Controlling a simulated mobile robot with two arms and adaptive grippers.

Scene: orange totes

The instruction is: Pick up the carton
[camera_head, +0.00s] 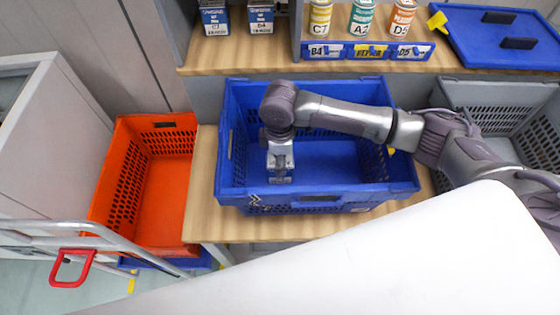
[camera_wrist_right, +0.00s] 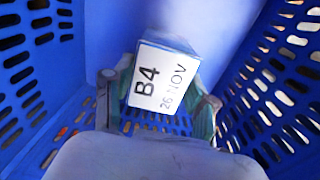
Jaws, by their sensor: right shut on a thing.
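The carton (camera_wrist_right: 163,78) fills the middle of the right wrist view. It has a white label reading "B4" and "26 NOV" and a blue edge at its far side. My right gripper (camera_head: 280,178) points down inside the blue tote (camera_head: 320,199), toward its left side. In the wrist view its fingers stand on both sides of the carton and are shut on it. In the head view the carton is mostly hidden by the gripper. Whether it touches the tote floor cannot be told. My left gripper is not in view.
The blue tote's slotted walls surround the gripper. An orange tote (camera_head: 165,200) stands lower left, a grey crate (camera_head: 490,92) right. A shelf (camera_head: 235,60) behind holds cartons (camera_head: 261,17) and cans (camera_head: 361,18). A blue lid (camera_head: 500,52) lies at the upper right.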

